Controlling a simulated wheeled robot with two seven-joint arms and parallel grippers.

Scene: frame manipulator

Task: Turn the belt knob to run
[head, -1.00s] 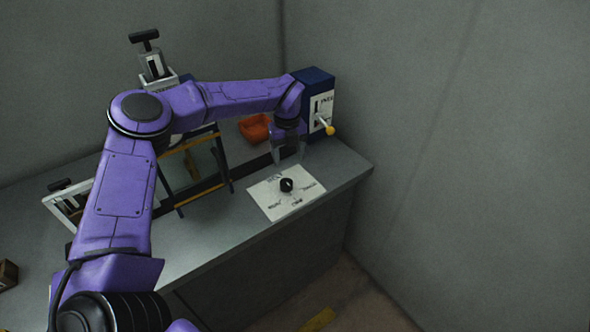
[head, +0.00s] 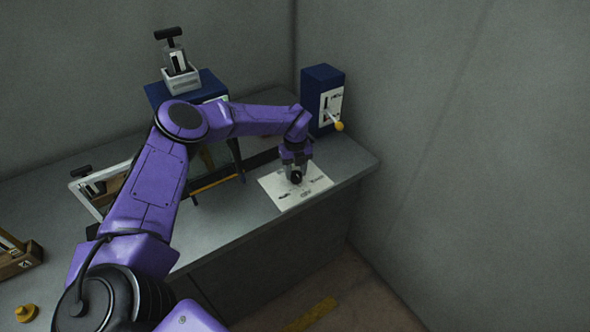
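The belt knob is a small black round knob (head: 296,177) on a white plate (head: 291,197) with dark lettering, lying on the counter near its front right. The lettering is too small to read surely. My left gripper (head: 297,171) points down over the knob, with its fingers around or just above it. One finger shows on each side of the knob with a gap between them. I cannot tell whether they touch it. My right gripper is not in view.
A blue box (head: 322,90) with a yellow-tipped lever (head: 338,125) stands just behind my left gripper. A dark frame stands left of the plate, partly hidden by my arm. A yellow knob-like piece (head: 26,312) lies at the far left. Counter right of the plate is clear.

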